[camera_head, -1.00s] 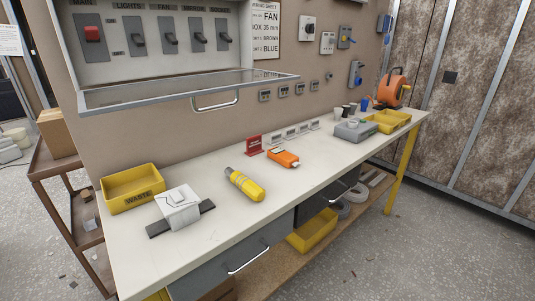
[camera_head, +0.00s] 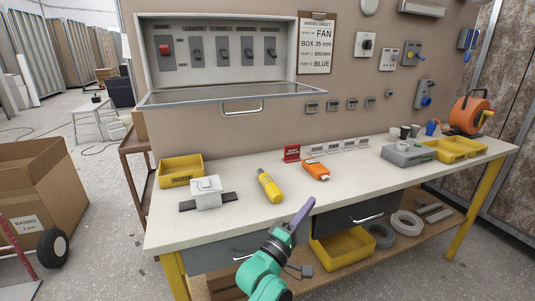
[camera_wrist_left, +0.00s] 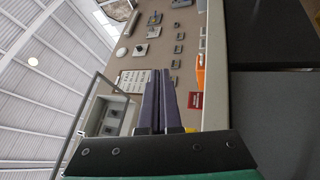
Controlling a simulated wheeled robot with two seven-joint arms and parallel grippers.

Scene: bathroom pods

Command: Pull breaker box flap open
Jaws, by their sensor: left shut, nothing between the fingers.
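The grey breaker box (camera_head: 220,62) is on the wall at upper left in the head view, with a red switch and several dark switches inside. Its glazed flap (camera_head: 185,98) stands out from the box's lower edge, so the box front is open. The flap's handle (camera_head: 242,112) hangs at its front edge. My left gripper (camera_head: 309,202) is shut and empty, over the bench's front edge, below and right of the flap and apart from it. Its purple fingers (camera_wrist_left: 165,74) also show in the left wrist view, with the box (camera_wrist_left: 117,116) beyond. My right gripper is not seen.
A cardboard box (camera_head: 40,190) stands at left. The space before the flap looks clear.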

